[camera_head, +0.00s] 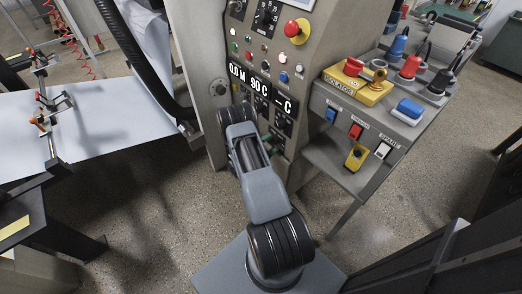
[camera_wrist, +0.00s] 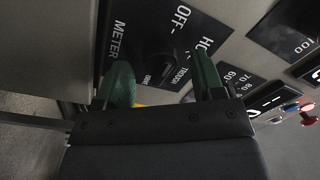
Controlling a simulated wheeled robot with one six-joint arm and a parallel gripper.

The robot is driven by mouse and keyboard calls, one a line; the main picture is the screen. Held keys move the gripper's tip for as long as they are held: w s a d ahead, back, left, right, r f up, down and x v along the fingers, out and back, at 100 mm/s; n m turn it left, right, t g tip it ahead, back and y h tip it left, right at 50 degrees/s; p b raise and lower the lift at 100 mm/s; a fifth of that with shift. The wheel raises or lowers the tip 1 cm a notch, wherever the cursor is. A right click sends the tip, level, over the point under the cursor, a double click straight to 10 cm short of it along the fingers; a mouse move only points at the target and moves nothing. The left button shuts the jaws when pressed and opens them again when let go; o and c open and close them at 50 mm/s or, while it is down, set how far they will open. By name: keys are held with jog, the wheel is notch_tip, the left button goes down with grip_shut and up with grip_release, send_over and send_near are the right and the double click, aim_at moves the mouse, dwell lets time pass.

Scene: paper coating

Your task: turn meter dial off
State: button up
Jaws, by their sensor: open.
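The grey control cabinet (camera_head: 208,62) carries displays (camera_head: 262,86), several buttons and a red emergency knob (camera_head: 298,28). A side shelf (camera_head: 349,118) with a yellow isolator (camera_head: 357,84) and coloured switches juts out to the right. A white paper sheet (camera_head: 100,130) lies left. Other scale plates (camera_wrist: 245,77) sit beside the dial.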

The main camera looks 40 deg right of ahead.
jog(key=a+p, duration=0.1)
jog(key=a, duration=1.2)
jog(key=shift+w+f, duration=0.25)
jog(key=shift+f, duration=0.1)
jog(key=shift+a, duration=0.1)
jog(key=s+a+f+m+g+y, duration=0.1)
jog(key=s+f+m+g+y, duration=0.15)
jog(key=s+m+g, duration=0.6)
notch_tip(320, 180, up, 6)
jog(key=a+r+m+t+y+p, duration=0.1)
jog(key=a+m+t+y+p, duration=0.2)
jog(key=m, duration=0.8)
jog(key=s+a+r+m+t+y+p, duration=0.1)
jog(key=a+r+m+t+y+p, duration=0.2)
jog(key=r, duration=1.3)
jog(key=s+a+r+m+t+y+p, duration=0.1)
jog(key=a+r+m+t+y+p, duration=0.2)
jog(key=a+r+m+y+p, duration=0.2)
jog(key=s+a+r+m+t+y+p, duration=0.1)
jog(key=a+r+m+p, duration=0.8)
jog(key=r, duration=1.8)
jog(key=m+t+y+p, duration=0.1)
jog(key=m+t+y, duration=0.1)
jog(key=m+y, duration=0.2)
jog(key=shift+m+t, duration=0.35)
jog(key=shift+m, duration=0.6)
